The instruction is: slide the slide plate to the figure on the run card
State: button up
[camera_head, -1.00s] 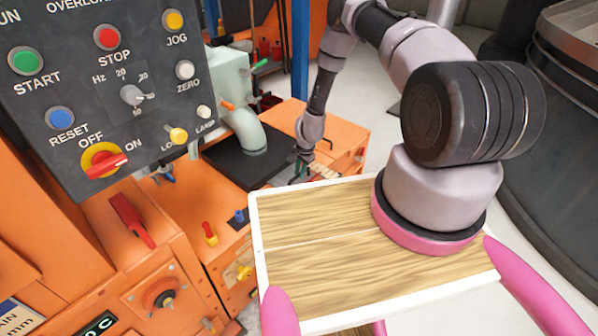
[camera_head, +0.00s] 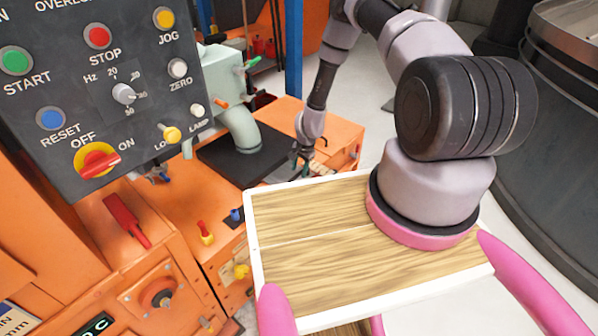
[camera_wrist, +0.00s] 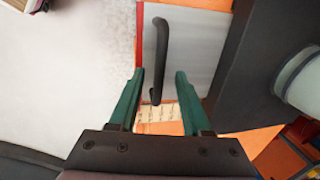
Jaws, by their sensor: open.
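In the wrist view, the slide plate appears to be the flat grey plate (camera_wrist: 195,45) with a red left edge and a black bar handle (camera_wrist: 162,40). My gripper (camera_wrist: 160,74) is open, its green fingers on either side of the handle's near end in the picture. I cannot tell whether they touch it. A cream strip with dark marks (camera_wrist: 160,120) shows between the fingers, too small to read. In the head view my gripper (camera_head: 303,154) is small, beside the orange machine's dark top plate. No card is readable as the run card.
A control panel (camera_head: 100,85) with buttons and a switch stands at the left. The orange machine (camera_head: 335,140) carries a grey-green pipe (camera_head: 240,128) near my gripper. A large dark drum (camera_head: 560,150) stands at the right. Pale floor lies beside the plate in the wrist view.

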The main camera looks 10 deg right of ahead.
notch_tip(320, 180, up, 9)
jog(key=s+d, duration=0.1)
jog(key=shift+s, duration=0.25)
jog(key=shift+r, duration=0.1)
notch_tip(320, 180, up, 37)
jog(key=w+n+t+y, duration=0.1)
jog(key=n+t, duration=0.2)
jog(key=n, duration=0.1)
jog(key=s+d+r+n+t, duration=0.1)
jog(key=s+r, duration=0.5)
jog(key=r, duration=0.2)
jog(key=s+r+n, duration=0.1)
jog(key=s+r, duration=0.5)
jog(key=r, duration=0.2)
jog(key=s+d+r, duration=0.1)
jog(key=s+r, duration=0.2)
jog(key=s, duration=0.4)
jog(key=s+d+r+t, duration=0.1)
jog(key=s+r, duration=0.2)
jog(key=s, duration=0.4)
jog(key=shift+s+n, duration=0.3)
jog(key=shift+n, duration=0.1)
